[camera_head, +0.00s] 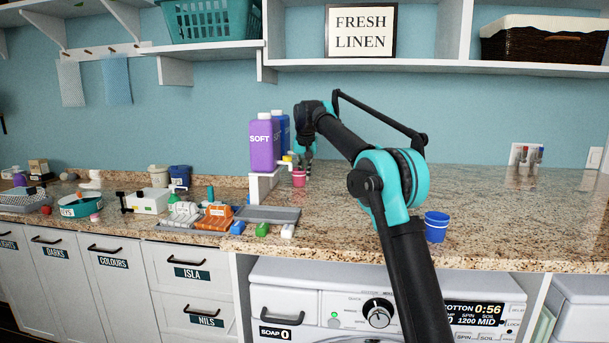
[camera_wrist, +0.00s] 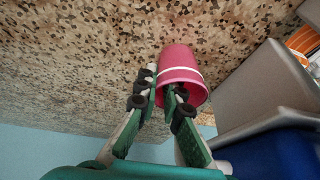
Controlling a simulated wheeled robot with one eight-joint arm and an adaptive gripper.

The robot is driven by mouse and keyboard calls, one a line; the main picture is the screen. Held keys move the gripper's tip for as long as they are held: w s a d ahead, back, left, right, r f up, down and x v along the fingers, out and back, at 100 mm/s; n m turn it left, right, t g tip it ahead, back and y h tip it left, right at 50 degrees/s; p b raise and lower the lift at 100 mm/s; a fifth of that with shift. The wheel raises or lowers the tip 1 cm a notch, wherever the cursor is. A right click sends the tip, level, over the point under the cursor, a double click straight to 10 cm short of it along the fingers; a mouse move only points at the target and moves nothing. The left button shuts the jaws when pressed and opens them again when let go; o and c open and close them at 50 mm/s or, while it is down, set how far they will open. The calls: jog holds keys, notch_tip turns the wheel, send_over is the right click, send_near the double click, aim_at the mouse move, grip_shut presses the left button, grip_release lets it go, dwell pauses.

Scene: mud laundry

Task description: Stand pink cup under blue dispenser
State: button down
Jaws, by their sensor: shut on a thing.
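The pink cup (camera_head: 299,179) stands or is held just at the counter, right of the white dispenser stand; whether it touches the counter is unclear. In the wrist view the pink cup (camera_wrist: 181,66) has a white band, and my gripper (camera_wrist: 165,98) is shut on its rim wall, one finger apparently inside the cup. My gripper (camera_head: 308,167) comes down behind and right of the cup in the head view. The blue dispenser (camera_head: 282,130) is partly hidden behind the purple SOFT dispenser (camera_head: 262,146). A blue body, likely the blue dispenser (camera_wrist: 272,153), shows at lower right in the wrist view.
The white stand (camera_head: 262,187) carries the dispensers, with a yellow part (camera_head: 288,158) beside them. A grey tray (camera_head: 268,214) and small blocks lie in front. A blue cup (camera_head: 436,227) stands near the front edge. The counter (camera_head: 510,210) at right is mostly clear.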

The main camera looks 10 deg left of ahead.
jog(key=shift+f, duration=0.2)
jog(key=c, duration=1.7)
grip_release()
jog(key=v, duration=1.2)
jog(key=shift+r, duration=0.2)
